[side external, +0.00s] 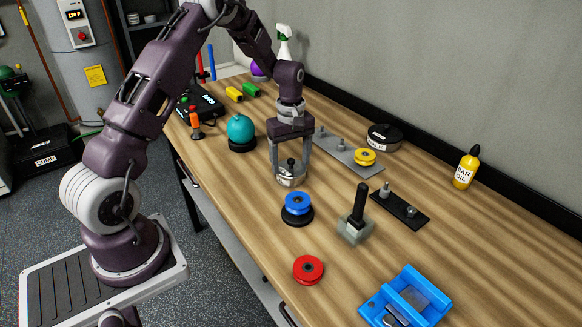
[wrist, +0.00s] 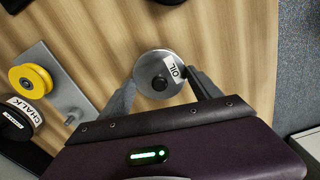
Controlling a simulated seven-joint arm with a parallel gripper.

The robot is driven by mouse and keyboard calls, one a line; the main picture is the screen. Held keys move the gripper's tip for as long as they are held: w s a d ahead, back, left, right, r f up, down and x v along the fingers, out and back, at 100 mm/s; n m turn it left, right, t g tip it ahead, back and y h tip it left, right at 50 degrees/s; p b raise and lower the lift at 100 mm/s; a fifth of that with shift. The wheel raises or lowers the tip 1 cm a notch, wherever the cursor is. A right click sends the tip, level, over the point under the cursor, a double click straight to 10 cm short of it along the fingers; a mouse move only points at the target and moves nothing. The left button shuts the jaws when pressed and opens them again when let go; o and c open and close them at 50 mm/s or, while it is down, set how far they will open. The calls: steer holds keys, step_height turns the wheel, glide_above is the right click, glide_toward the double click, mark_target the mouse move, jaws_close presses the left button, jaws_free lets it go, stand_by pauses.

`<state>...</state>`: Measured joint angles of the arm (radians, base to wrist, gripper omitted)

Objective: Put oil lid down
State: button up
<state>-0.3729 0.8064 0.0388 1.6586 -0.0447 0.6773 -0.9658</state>
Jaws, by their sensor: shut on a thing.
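The oil lid (side external: 291,181) is a round grey metal piece with a dark knob on top. In the wrist view the oil lid (wrist: 150,82) shows as a grey disc with a white OIL label. My gripper (side external: 290,175) points down and is shut on the lid, one finger on each side. In the wrist view the fingers of my gripper (wrist: 162,92) flank the disc. The lid is at or just above the wooden table (side external: 240,182); I cannot tell whether it touches. Its underside is hidden.
A blue disc on a black base (side external: 297,204) and a grey block with a black handle (side external: 356,222) stand nearby. A teal ball (side external: 240,128) is to the left. Behind is a metal plate with pegs and a yellow disc (side external: 365,157). Bare wood lies between them.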

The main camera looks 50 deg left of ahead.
step_height(320, 180, up, 9)
steer(key=shift+f, duration=0.1)
steer(key=w+a, duration=0.2)
steer(key=a, duration=0.1)
steer(key=m, duration=0.1)
glide_above(283, 156)
steer(key=f, duration=0.2)
step_height(283, 156, down, 9)
steer(key=shift+s+d+f, duration=0.1)
steer(key=shift+d, duration=0.05)
steer(key=shift+f, duration=0.2)
steer(key=shift+f, duration=0.1)
steer(key=o, duration=1.3)
steer(key=shift+o, duration=0.2)
